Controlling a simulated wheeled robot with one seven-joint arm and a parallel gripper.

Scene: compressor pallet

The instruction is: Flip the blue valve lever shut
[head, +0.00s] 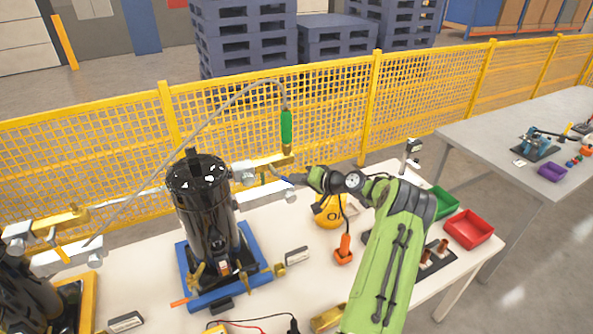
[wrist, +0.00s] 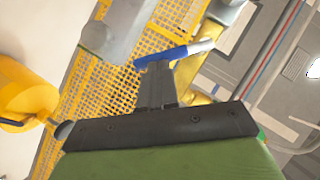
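The blue valve lever (head: 287,181) shows in the head view as a short blue piece by the metal fitting right of the black compressor (head: 203,200). My gripper (head: 297,180) is just right of it. In the wrist view the blue lever (wrist: 160,56) lies slanted across the tips of my gripper (wrist: 155,66), with a pale metal end at its right. The two dark fingers stand close together at the middle of the palm, so the gripper looks shut. Whether the tips touch the lever or only overlap it in the picture, I cannot tell.
A green-handled hose tool (head: 286,128) hangs above the fitting. A yellow round-bodied item (head: 328,212) stands under my arm. Green (head: 443,202) and red (head: 469,229) bins are at the right. A yellow mesh fence (head: 330,115) runs behind the table. A second compressor stands at lower left.

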